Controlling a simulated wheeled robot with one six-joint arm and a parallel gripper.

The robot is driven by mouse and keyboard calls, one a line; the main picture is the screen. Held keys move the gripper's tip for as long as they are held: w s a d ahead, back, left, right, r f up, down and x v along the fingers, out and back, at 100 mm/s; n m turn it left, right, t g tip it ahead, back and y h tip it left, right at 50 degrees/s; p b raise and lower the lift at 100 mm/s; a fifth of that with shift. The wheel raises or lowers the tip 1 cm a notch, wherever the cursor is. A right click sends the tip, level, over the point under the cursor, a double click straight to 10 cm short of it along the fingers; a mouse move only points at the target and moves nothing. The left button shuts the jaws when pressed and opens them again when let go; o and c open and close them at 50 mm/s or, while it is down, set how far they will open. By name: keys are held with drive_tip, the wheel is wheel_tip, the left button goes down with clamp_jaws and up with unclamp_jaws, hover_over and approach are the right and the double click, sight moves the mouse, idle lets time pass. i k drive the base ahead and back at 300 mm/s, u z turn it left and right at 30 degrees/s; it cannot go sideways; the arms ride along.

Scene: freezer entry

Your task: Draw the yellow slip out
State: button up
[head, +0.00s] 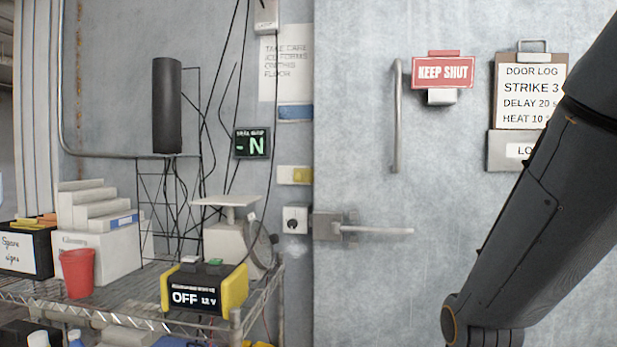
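A small yellow piece (302,175), which looks like the yellow slip, shows in a white holder (285,175) on the wall just left of the door. It sits at the right part of the holder, above a switch box. How far it is tucked in is too small to tell. My arm reaches in from the right edge, in front of the door, and bends at the bottom. My gripper is out of the picture, so its state is hidden.
The grey door (360,120) has a long vertical handle (398,115) and a lever handle (375,230). A wire rack (236,322) at lower left bears a scale (230,240), a yellow-ended OFF box (234,288) and a red cup (77,273). The door log board (505,130) hangs behind my arm.

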sight(311, 176)
drive_tip(key=u, duration=0.15)
drive_tip(key=i, duration=0.6)
drive_tip(key=u, duration=0.85)
drive_tip(key=i, duration=0.45)
drive_tip(key=u, duration=0.4)
